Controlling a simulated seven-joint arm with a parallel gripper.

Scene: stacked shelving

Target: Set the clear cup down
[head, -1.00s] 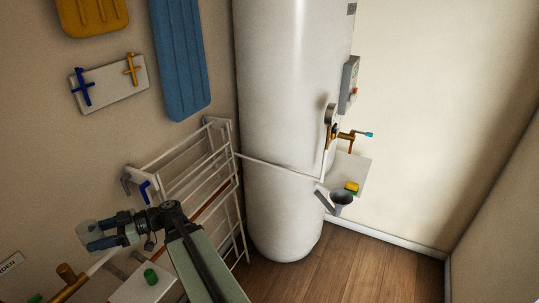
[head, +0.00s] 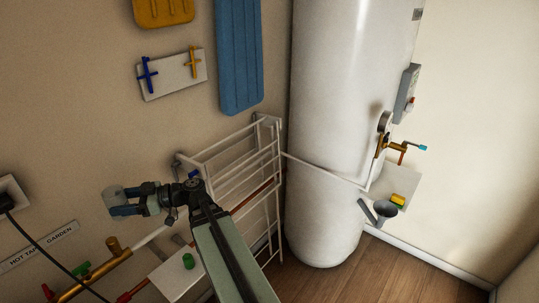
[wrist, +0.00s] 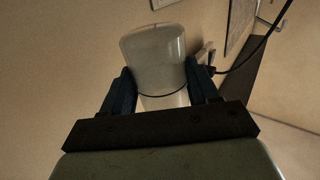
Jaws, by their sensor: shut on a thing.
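The clear cup (wrist: 155,52) is a translucent, greyish cup between the two dark blue fingers of my gripper (wrist: 160,92) in the wrist view. The fingers touch it on both sides, so my gripper is shut on it. In the head view the cup (head: 113,194) is at the left end of my gripper (head: 125,203), held in the air in front of the beige wall. The fingers hide part of its sides. I cannot see any surface touching the cup.
Below my gripper are brass pipework (head: 85,281) and a white shelf (head: 172,284) with a green cylinder (head: 188,261). A white wire rack (head: 235,165) and a large white tank (head: 335,130) stand to the right. Another small shelf (head: 404,180) holds a yellow object (head: 398,200). A black cable (head: 40,245) hangs at left.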

